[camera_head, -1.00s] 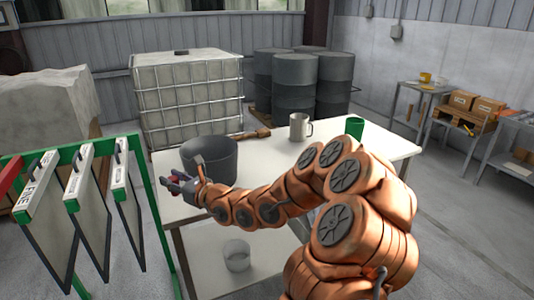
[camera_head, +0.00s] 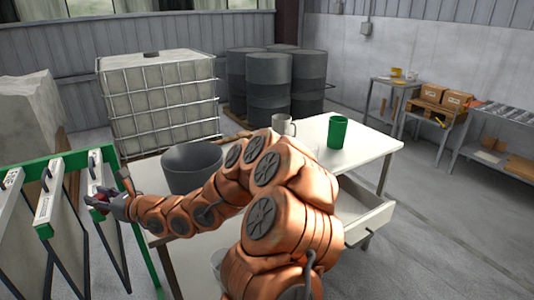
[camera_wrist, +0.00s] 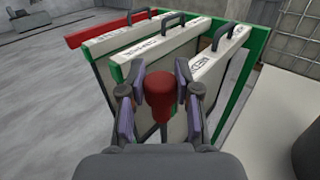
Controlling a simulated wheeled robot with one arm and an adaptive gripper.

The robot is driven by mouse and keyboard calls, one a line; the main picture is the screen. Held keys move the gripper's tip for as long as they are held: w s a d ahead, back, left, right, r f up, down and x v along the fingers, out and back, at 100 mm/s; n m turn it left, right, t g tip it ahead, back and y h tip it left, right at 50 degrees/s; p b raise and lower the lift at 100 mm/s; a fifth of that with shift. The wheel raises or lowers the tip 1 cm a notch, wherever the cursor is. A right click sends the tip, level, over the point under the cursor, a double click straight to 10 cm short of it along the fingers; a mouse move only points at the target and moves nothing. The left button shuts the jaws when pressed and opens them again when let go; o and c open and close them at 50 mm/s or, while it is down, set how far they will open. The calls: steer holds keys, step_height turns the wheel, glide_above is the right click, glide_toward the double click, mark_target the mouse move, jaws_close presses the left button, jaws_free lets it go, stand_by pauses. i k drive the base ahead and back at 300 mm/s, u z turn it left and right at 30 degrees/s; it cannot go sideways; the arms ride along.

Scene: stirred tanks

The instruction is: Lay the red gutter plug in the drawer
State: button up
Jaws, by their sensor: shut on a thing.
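The red gutter plug (camera_wrist: 160,92) is upright between the fingers of my gripper (camera_wrist: 160,105) in the wrist view, its wide end up. In the head view my gripper (camera_head: 97,199) is small at the left, shut on the plug, in front of the green frame and left of the table. The drawer (camera_head: 364,222) shows at the table's right side, pulled out, with its light front panel facing right. Part of its inside shows, and my arm hides the rest.
A green frame (camera_head: 108,152) with hanging panels (camera_head: 60,205) is at the left. Open floor (camera_head: 440,235) lies right of the drawer.

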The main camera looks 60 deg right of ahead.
mark_target(349, 208)
steer(key=z, duration=1.25)
steer(key=i, duration=1)
